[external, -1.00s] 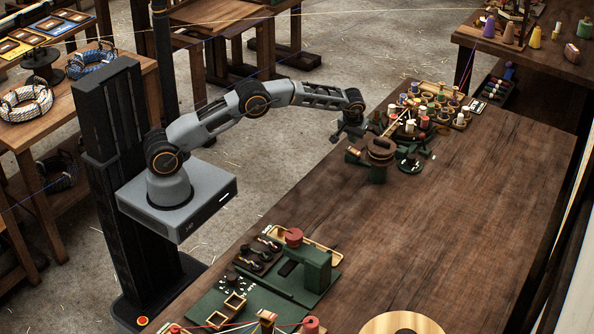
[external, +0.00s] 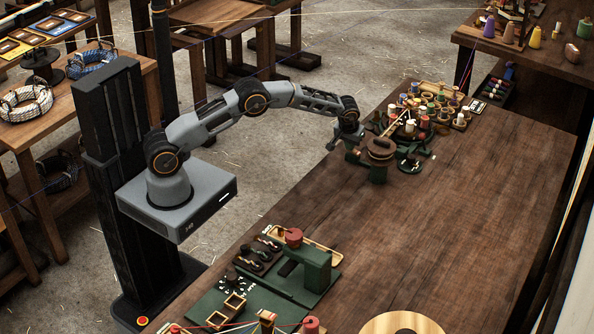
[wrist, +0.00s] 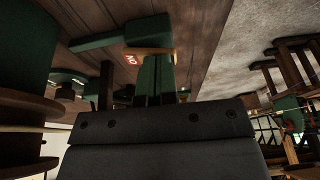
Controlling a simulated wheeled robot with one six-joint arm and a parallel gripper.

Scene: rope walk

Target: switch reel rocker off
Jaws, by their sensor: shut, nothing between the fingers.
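The reel (external: 380,146) has a round wooden drum on a green stand at the bench's near-left edge, beside the spool rack. In the wrist view a large green cylinder with brown discs (wrist: 22,60) fills the left side. A small red patch with white lettering (wrist: 131,58), apparently the rocker's marking, shows on a green part ahead; the lettering appears upside down, like "ON". My gripper (external: 332,147) is shut and empty, just left of the reel at the bench edge.
Several coloured spools on a rack (external: 440,105) crowd the area right of the reel. A green winding stand (external: 315,268) stands at the front of the bench. The bench top (external: 440,230) between them is clear.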

